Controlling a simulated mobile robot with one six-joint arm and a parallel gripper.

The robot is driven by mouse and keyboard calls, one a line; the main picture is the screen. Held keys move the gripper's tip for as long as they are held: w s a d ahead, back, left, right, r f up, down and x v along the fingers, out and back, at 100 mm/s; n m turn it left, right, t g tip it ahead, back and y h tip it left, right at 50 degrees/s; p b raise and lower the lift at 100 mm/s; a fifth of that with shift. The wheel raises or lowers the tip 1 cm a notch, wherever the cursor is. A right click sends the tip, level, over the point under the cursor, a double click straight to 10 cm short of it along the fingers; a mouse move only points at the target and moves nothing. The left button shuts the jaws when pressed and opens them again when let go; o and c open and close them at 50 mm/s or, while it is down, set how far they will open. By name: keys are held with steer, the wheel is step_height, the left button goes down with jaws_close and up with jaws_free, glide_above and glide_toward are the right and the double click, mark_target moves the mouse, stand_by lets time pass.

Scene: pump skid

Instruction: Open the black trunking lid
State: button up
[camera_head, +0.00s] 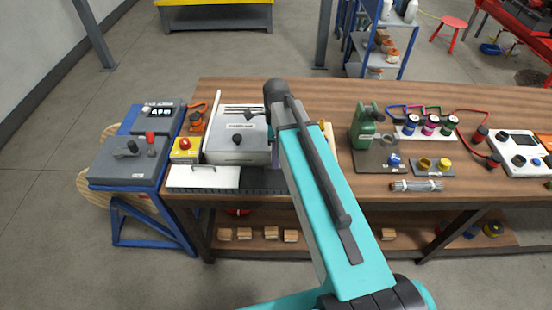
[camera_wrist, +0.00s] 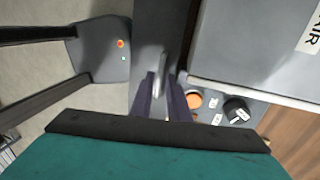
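The black trunking (camera_head: 258,181) runs along the front edge of the bench, left of my arm, in the head view. In the wrist view a dark strip (camera_wrist: 160,22), apparently its lid, carries a light grey handle (camera_wrist: 160,66). My gripper (camera_wrist: 163,82) has its two dark fingers apart, one on each side of the handle. I cannot tell whether either finger touches it. The lid looks closed. In the head view my arm hides the gripper, the handle and the right end of the trunking.
A white panel with a handle (camera_head: 203,178) lies left of the trunking. A grey box (camera_head: 237,144) stands behind it, beside a yellow box with a red button (camera_head: 185,148). A grey control box (camera_head: 130,160) stands on a blue frame at left. The bench right of my arm holds several fixtures.

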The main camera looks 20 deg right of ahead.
steer(key=shift+s+f, duration=0.1)
steer(key=shift+f, duration=0.4)
jaws_close()
stand_by(1.3)
